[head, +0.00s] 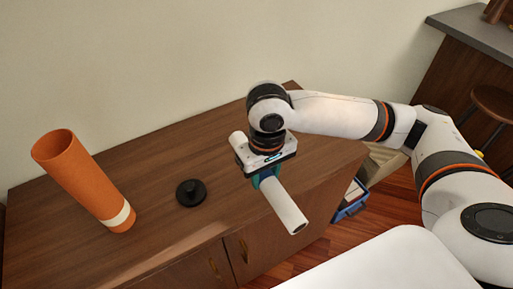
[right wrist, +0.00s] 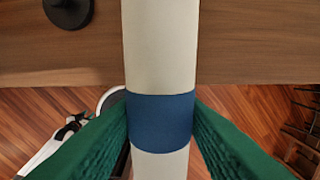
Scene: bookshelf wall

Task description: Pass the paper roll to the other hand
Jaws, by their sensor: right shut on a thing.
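The paper roll (head: 283,207) is a white tube held above the front part of the wooden cabinet top, its near end pointing down and to the right in the head view. My right gripper (head: 262,179) is shut on it around the middle. In the right wrist view, the roll (right wrist: 160,45) runs top to bottom, and the green fingers of my right gripper (right wrist: 160,122) press on both sides of its blue band (right wrist: 160,118). In the head view the gripper hides most of that band. My left gripper is not in view.
An orange cylinder (head: 82,180) with a white band stands at the left of the wooden cabinet (head: 160,232). A small black round object (head: 190,192) sits between it and the roll. A blue bin (head: 351,203) is on the floor to the right. A stool (head: 495,103) stands far right.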

